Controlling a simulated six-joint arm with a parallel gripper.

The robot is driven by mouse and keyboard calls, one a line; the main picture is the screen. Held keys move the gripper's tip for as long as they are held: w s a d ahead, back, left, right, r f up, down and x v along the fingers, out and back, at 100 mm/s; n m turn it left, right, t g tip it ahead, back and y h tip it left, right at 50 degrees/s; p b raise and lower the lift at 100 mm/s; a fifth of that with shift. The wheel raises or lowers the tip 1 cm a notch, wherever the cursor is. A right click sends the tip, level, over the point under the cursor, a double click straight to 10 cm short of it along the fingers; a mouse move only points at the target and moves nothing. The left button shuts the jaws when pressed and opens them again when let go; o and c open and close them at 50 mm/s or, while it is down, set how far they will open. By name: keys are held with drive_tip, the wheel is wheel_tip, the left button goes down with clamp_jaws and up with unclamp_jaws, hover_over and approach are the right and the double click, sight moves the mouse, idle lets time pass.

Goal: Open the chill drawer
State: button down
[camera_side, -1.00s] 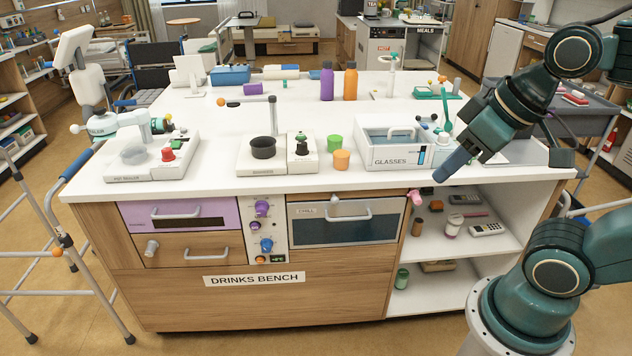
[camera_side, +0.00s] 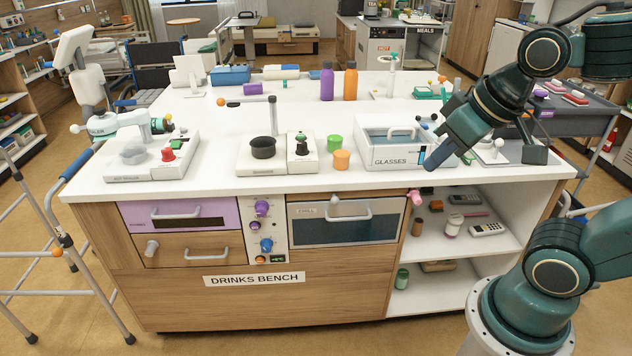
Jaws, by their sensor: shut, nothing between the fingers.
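The chill drawer (camera_side: 345,231) is in the bench front, right of the knob panel. It has a dark glassy front, a light top strip with a CHILL label, and a pale bar handle (camera_side: 349,218). It looks shut. A small grey-white knob or latch sits on the strip above the handle. My gripper (camera_side: 430,166) is shut and empty. It points down and left, in front of the glasses box, up and to the right of the drawer handle and apart from it in the picture.
The glasses box (camera_side: 388,159) stands on the bench top (camera_side: 225,184) near the front edge. Open shelves (camera_side: 480,237) with small items lie to the right. A lilac drawer (camera_side: 180,216) is at the left.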

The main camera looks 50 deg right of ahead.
drive_tip(key=w+d+f+m+h, duration=0.2)
drive_tip(key=w+d+f+m, duration=0.3)
drive_tip(key=w+f, duration=0.4)
drive_tip(key=w+d+f+m+h, duration=0.25)
drive_tip(key=w+d+f, duration=0.35)
drive_tip(key=w+f, duration=0.4)
drive_tip(key=h, duration=0.1)
approach(355, 213)
drive_tip(key=shift+t, duration=0.3)
drive_tip(key=v, duration=0.4)
drive_tip(key=shift+s+a+r, duration=0.15)
drive_tip(key=shift+s+a, duration=0.15)
drive_tip(key=shift+a, duration=0.05)
drive_tip(key=shift+d+m, duration=0.1)
drive_tip(key=shift+m, duration=0.15)
drive_tip(key=shift+x, duration=5)
drive_tip(key=shift+s, duration=0.15)
